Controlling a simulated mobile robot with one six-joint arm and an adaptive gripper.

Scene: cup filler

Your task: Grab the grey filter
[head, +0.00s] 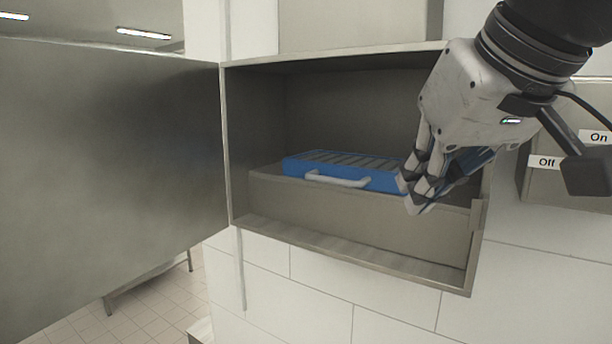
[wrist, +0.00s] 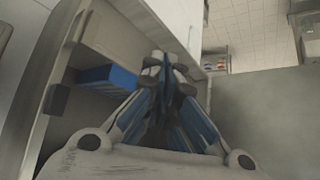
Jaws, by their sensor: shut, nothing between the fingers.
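The filter (head: 300,164) lies in an open wall cabinet in the head view. It has a blue frame, a grey slatted top and a pale handle (head: 338,180) on its front. Its right end is hidden behind my gripper (head: 418,191). My gripper is shut and empty, in front of the right side of the cabinet opening and to the right of the handle. In the wrist view, the blue filter (wrist: 108,76) shows to the left of my gripper (wrist: 160,65), apart from the fingers.
The cabinet (head: 350,226) has a raised front lip below the filter. Its metal door (head: 110,150) stands wide open at the left. A box (head: 565,165) with "On" and "Off" labels is on the wall at the right. The space in front of the handle looks clear.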

